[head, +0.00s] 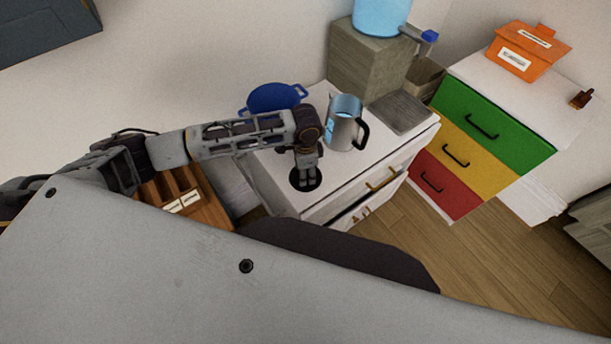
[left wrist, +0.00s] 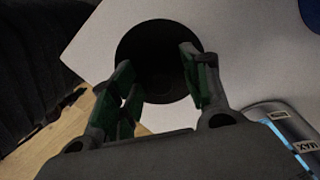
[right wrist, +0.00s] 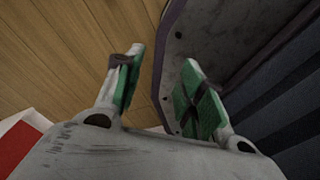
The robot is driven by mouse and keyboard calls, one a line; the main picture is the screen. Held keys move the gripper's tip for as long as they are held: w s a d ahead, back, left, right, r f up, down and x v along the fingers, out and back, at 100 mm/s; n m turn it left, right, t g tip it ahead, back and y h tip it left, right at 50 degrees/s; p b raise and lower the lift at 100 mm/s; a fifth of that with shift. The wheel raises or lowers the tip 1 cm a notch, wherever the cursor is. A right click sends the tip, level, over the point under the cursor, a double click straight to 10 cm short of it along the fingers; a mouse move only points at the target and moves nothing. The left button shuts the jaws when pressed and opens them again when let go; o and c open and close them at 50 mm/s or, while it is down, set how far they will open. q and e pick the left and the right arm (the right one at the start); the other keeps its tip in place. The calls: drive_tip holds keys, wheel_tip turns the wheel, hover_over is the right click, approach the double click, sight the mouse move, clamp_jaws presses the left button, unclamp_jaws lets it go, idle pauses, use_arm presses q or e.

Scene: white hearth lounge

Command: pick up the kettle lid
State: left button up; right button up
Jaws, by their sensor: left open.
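The kettle lid (head: 317,180) is a flat black disc lying on the white cabinet top near its front corner. My left gripper (head: 306,184) points down over it, partly covering it. In the left wrist view the lid (left wrist: 158,34) shows between and beyond the two open fingers (left wrist: 157,64); whether they touch it I cannot tell. The steel kettle (head: 341,134) stands upright behind the lid, open on top, with a black handle on its right. The kettle's edge also shows in the left wrist view (left wrist: 285,125). My right gripper (right wrist: 163,60) is open and empty above the wooden floor.
A blue pan (head: 274,97) lies at the cabinet's back left. A grey tray (head: 403,111) lies right of the kettle, near a wooden box (head: 366,62) under a blue water bottle (head: 381,15). A wooden rack (head: 176,190) stands left. Colored drawers (head: 492,125) stand right.

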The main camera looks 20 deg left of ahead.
use_arm(q)
clamp_jaws()
use_arm(e)
drive_tip(key=shift+d, duration=0.55)
use_arm(q)
drive_tip(key=shift+r, duration=0.1)
use_arm(e)
drive_tip(key=shift+a, duration=0.1)
use_arm(q)
drive_tip(key=shift+r, duration=0.45)
wheel_tip(320, 180, up, 8)
drive_tip(key=shift+f, duration=0.1)
drive_tip(key=shift+r, duration=0.55)
use_arm(e)
drive_tip(key=shift+r, duration=0.1)
drive_tip(key=shift+s+a, duration=0.1)
